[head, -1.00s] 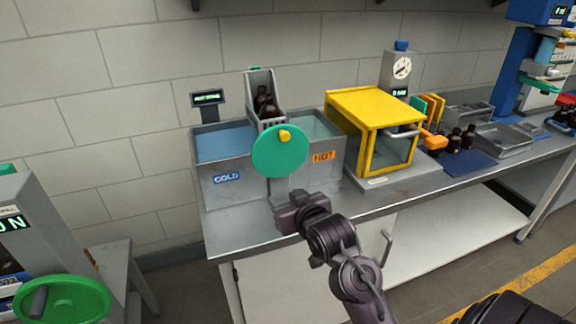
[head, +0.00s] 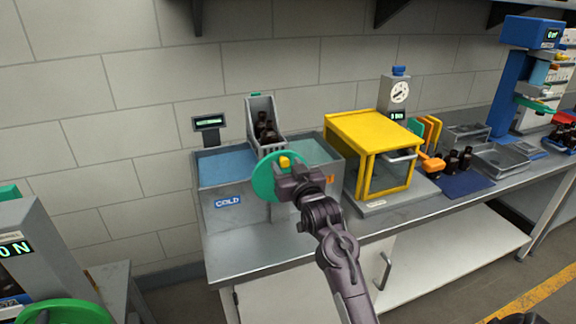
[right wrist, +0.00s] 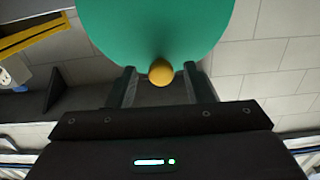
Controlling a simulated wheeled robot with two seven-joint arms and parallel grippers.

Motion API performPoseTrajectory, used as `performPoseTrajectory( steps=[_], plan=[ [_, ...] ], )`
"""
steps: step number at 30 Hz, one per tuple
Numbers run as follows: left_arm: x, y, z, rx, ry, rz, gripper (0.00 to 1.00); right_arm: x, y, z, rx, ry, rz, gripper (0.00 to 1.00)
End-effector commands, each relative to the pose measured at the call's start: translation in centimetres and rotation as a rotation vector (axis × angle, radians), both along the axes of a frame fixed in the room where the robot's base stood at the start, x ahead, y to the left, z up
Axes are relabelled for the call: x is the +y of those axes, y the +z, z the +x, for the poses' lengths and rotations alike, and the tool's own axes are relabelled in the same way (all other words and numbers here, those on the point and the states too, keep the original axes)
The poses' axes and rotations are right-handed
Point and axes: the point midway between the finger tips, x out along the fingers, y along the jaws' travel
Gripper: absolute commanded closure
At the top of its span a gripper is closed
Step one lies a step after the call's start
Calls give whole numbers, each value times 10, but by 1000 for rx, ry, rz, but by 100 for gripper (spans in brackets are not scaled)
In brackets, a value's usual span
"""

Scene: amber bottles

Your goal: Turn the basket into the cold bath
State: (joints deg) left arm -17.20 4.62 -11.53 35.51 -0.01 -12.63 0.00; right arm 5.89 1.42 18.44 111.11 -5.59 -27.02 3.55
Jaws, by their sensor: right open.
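The grey basket (head: 264,124) holds dark amber bottles and stands raised, tilted slightly, above the divider between the two baths. The cold bath (head: 226,166), with blue water and a COLD label, is on the left; the hot bath (head: 315,152) is on the right. A green wheel (head: 263,178) with a yellow knob (head: 285,161) is on the front. My right gripper (head: 289,174) is at the wheel's right part, just by the knob. In the right wrist view the knob (right wrist: 161,72) sits between the tips of the open fingers. My left gripper is not seen.
A yellow-framed cabinet (head: 371,134) stands right of the baths, with bottles (head: 459,160) on a blue mat beyond it. A small display (head: 209,124) stands behind the cold bath. Another green wheel (head: 66,312) is at the lower left.

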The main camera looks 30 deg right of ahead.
Motion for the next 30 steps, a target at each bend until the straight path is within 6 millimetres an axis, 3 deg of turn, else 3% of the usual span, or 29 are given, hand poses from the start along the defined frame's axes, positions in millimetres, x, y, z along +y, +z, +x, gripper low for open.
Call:
performPoseTrajectory(
  steps=[5,16,30],
  plan=[
    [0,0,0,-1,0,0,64,0,0,0,0,0,0,53],
    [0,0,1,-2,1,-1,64,0,-1,0,1,-1,0,100],
    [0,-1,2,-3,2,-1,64,0,-1,6,9,-2,-30,100]
  ],
)
